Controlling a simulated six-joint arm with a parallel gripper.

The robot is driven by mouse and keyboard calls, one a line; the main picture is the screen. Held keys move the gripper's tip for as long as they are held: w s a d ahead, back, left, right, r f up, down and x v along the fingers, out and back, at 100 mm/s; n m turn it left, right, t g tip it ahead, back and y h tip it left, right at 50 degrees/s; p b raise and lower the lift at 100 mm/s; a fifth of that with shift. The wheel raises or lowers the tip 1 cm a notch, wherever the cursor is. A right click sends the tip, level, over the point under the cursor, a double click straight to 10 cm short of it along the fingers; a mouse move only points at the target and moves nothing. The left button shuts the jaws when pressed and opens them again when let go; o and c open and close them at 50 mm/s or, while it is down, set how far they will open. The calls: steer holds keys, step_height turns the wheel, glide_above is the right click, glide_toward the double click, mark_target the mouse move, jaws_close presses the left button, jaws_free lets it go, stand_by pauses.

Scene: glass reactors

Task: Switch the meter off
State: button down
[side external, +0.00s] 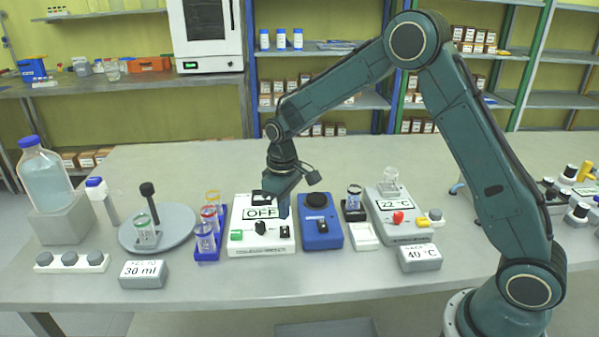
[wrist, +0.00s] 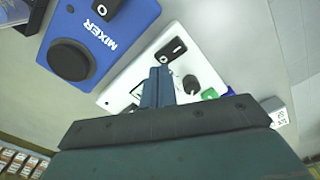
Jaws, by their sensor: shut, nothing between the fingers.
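The meter (side external: 280,248) is a white box on the table, and its display (side external: 262,213) reads OFF. Along its front are a green button (side external: 237,235), a black knob (side external: 260,228) and a black rocker switch (side external: 285,232). In the wrist view the rocker switch (wrist: 171,50), knob (wrist: 190,84) and green button (wrist: 209,95) also show. My gripper (side external: 283,212) is shut and empty, pointing down over the right part of the meter. In the wrist view its fingertips (wrist: 158,72) are close to the switch; I cannot tell whether they touch. My fingers hide part of the meter's top.
A blue mixer (side external: 320,232) stands close to the meter's right. A blue rack with tubes (side external: 207,240) is at its left. A hotplate reading 22 °C (side external: 395,215) is farther right. The table's front strip before the meter is clear.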

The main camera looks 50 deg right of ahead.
mark_target(285, 226)
step_height(285, 226, up, 5)
steer(key=shift+f, duration=0.15)
stand_by(0.6)
steer(key=s+r+m+t, duration=0.1)
steer(key=s+r+t, duration=0.2)
steer(key=s+r, duration=1.05)
steer(key=s+d+m+t, duration=0.1)
steer(key=s+m+t, duration=0.1)
steer(key=s, duration=1.4)
steer(key=shift+s+r+t, duration=0.3)
steer(key=shift+s+r, duration=0.05)
steer(key=shift+r, duration=0.1)
